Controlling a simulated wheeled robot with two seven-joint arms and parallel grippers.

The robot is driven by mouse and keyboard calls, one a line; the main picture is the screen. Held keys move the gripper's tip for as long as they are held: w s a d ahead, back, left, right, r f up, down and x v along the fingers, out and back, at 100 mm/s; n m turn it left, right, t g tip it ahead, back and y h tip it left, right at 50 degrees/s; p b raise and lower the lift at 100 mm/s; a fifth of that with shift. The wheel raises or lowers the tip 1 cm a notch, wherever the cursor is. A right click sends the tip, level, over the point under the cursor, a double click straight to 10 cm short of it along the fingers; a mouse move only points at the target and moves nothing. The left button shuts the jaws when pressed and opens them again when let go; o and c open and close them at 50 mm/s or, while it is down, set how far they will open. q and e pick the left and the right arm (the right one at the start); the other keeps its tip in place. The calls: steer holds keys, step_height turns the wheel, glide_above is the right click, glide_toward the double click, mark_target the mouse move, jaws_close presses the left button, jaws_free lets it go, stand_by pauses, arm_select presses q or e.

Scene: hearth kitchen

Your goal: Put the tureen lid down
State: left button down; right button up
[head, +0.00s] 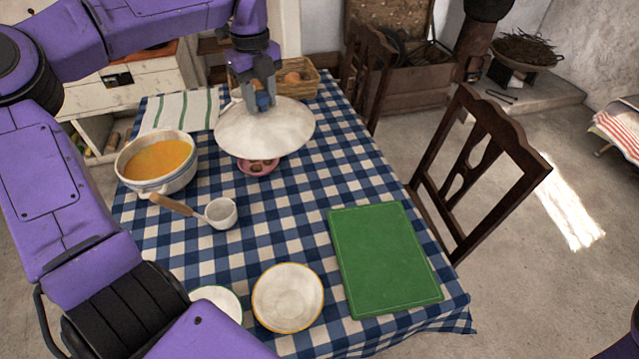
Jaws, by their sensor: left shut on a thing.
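The tureen lid (265,132) is a wide, pale, shallow dome. My left gripper (262,100) is shut on its knob from above and holds it level over the far part of the table. It partly covers a small pink dish (258,167), and I cannot tell how high above the cloth it is. The open tureen (157,163), white with orange soup in it, stands to the left of the lid. My right gripper is not in view.
A white ladle (221,212) with a wooden handle, a yellow-rimmed bowl (288,297), a green board (383,259) and a striped towel (180,111) lie on the checked tablecloth (280,215). A wicker basket (303,78) stands behind the lid. Chairs (478,165) line the right side.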

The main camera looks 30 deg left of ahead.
arm_select(q)
steer(key=f+b, duration=0.1)
steer(key=f, duration=0.2)
steer(key=f+b, duration=0.1)
steer(key=f, duration=0.2)
steer(key=w+f+b, duration=0.1)
steer(key=f, duration=0.2)
steer(key=shift+f+b, duration=0.3)
steer(key=shift+b, duration=0.05)
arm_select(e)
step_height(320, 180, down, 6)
arm_select(q)
steer(key=w+d+f+p, duration=0.1)
steer(key=w+d+f, duration=0.1)
steer(key=w+f, duration=0.2)
steer(key=w+d+f+p, duration=0.1)
steer(key=w+d+f, duration=0.1)
steer(key=w+f, duration=0.2)
steer(key=w+d+f+p, duration=0.2)
steer(key=w+f, duration=0.2)
steer(key=f, duration=0.1)
steer(key=shift+w+d+f, duration=0.1)
steer(key=shift+w, duration=0.1)
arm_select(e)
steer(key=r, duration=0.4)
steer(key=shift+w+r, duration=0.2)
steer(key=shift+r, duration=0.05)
